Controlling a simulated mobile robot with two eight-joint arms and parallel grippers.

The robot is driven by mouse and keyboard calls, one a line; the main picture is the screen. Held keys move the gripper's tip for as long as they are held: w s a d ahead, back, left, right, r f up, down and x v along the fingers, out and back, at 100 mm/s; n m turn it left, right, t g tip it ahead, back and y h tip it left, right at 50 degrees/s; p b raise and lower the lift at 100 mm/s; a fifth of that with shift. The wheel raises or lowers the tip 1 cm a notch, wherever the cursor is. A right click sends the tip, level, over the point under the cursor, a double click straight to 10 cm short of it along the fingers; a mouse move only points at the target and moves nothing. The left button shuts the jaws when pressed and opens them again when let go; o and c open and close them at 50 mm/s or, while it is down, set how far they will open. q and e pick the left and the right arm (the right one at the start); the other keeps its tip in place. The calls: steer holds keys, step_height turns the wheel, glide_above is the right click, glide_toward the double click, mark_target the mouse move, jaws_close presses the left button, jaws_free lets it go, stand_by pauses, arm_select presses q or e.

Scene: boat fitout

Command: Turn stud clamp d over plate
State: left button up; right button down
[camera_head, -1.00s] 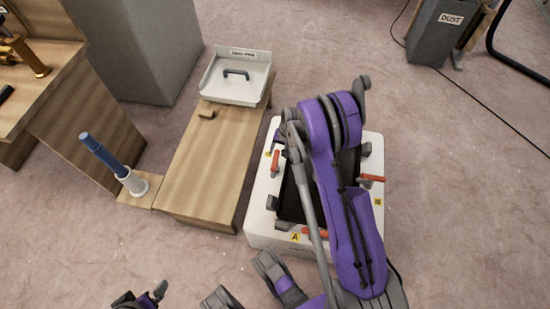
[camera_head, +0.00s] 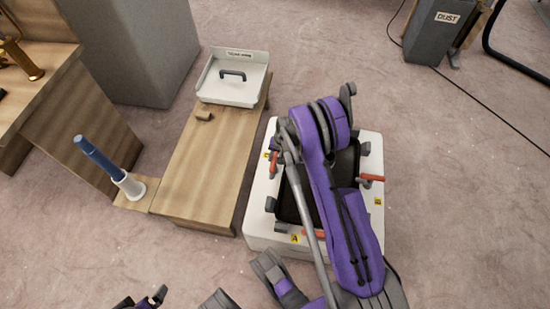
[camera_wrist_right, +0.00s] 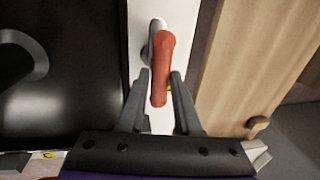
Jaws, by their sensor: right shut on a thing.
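The stud clamp's orange-red handle (camera_head: 273,163) is at the left rim of a white box (camera_head: 257,213), beside the black plate (camera_head: 288,205). In the right wrist view the handle (camera_wrist_right: 160,70) stands between the two grey fingers of my right gripper (camera_wrist_right: 159,95), which is shut on it. A grey stud part shows behind the handle's upper end. The plate (camera_wrist_right: 60,95) lies to the left there. In the head view my right arm hides much of the plate and the far rim. My left gripper (camera_head: 143,301) is cut off at the bottom edge; its opening is unclear.
Other orange handles are at the right rim (camera_head: 372,178) and near rim (camera_head: 313,234). A wooden bench (camera_head: 205,165) stands close on the left with a white tray (camera_head: 214,90). A blue-handled tool (camera_head: 98,157) stands in a white holder.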

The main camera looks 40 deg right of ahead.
steer(key=shift+w+n, duration=0.1)
steer(key=shift+n, duration=0.2)
steer(key=n, duration=0.3)
steer(key=shift+w+n+g+y+b, duration=0.1)
steer(key=shift+n+g+y+b, duration=0.2)
steer(key=shift+n+b, duration=0.1)
steer(key=n+g, duration=0.1)
steer(key=n, duration=0.3)
steer(key=shift+w+a+n, duration=0.1)
steer(key=shift+n, duration=0.2)
steer(key=n, duration=0.4)
steer(key=shift+w+a+g, duration=0.1)
steer(key=shift+g, duration=0.3)
steer(key=shift+a+n+g, duration=0.1)
steer(key=shift+n+g, duration=0.3)
steer(key=shift+n, duration=2)
steer(key=c, duration=0.7)
jaws_free()
steer(key=shift+o, duration=0.2)
